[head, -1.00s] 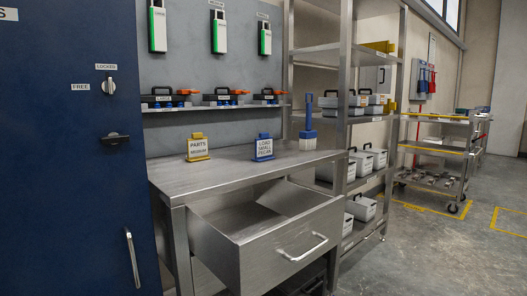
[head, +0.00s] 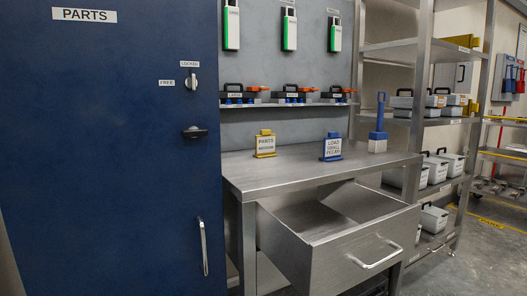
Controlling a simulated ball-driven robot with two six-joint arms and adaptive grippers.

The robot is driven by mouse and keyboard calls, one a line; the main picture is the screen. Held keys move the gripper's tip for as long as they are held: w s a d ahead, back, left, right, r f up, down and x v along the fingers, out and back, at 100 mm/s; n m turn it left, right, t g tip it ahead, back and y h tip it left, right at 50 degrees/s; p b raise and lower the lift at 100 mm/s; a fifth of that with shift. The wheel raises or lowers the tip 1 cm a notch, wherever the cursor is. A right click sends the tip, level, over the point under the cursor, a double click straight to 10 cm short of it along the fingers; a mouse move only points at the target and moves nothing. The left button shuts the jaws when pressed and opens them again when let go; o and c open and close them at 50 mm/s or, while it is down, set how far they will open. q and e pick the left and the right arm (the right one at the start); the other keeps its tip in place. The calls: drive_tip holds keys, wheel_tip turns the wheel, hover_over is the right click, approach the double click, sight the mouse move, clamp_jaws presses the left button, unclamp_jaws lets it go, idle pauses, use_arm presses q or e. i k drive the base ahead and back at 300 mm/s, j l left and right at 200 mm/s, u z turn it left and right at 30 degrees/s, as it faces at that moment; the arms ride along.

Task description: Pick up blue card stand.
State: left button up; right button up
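The blue card stand (head: 332,147) stands upright on the steel workbench (head: 270,180), toward its back edge. It has a blue top tab and a white card with lettering that reads roughly "LOAD SMALL" and a further line too small to be sure of. A yellow card stand (head: 265,144) with a "PARTS" card stands to its left on the same bench. Neither of my grippers shows in the head view.
The bench's drawer (head: 345,250) is pulled open toward me and looks empty. A blue cabinet (head: 110,180) is on the left. Shelves (head: 425,52) with grey bins are at right. The bench's front top is clear.

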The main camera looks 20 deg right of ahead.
sight(332, 147)
drive_tip(key=l+u, duration=0.45)
drive_tip(key=l, duration=0.15)
drive_tip(key=l+u, duration=0.5)
drive_tip(key=l, duration=0.15)
drive_tip(key=k+l+u, duration=0.1)
drive_tip(key=l+u, duration=0.35)
drive_tip(key=l, duration=0.15)
